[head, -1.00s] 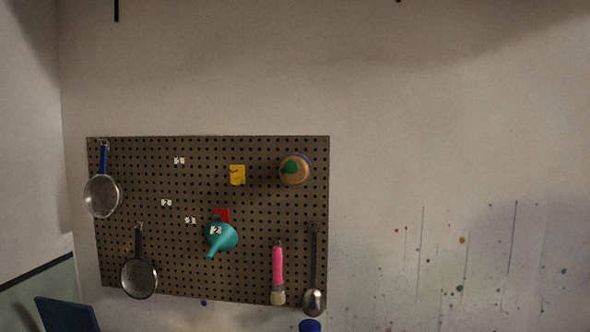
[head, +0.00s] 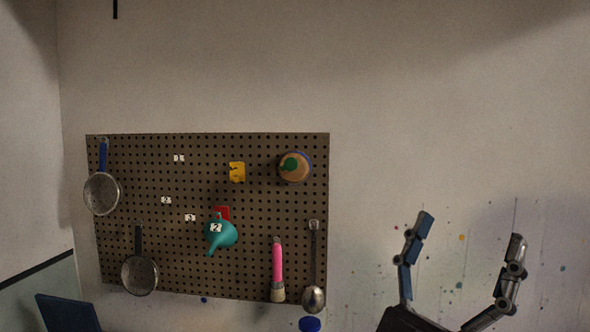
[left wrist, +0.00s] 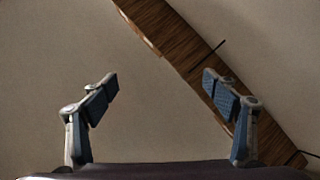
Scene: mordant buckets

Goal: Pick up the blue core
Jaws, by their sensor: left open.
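I cannot surely pick out the blue core. A tan round roll (head: 301,176) with a blue edge and a green piece in front hangs at the pegboard's upper right. A small blue round thing (head: 310,324) shows at the bottom edge, partly cut off. My left gripper (head: 471,226) is open and empty, pointing up in front of the wall, to the right of the pegboard and apart from both. In the left wrist view, its spread fingers (left wrist: 160,80) have nothing between them but wall and part of a brown wooden strip behind. My right gripper is not in view.
The pegboard (head: 190,265) also holds strainers, a teal funnel (head: 224,236), a yellow piece (head: 237,172), a pink-handled brush (head: 277,262) and a ladle (head: 313,298). A dark blue panel (head: 68,312) stands at lower left.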

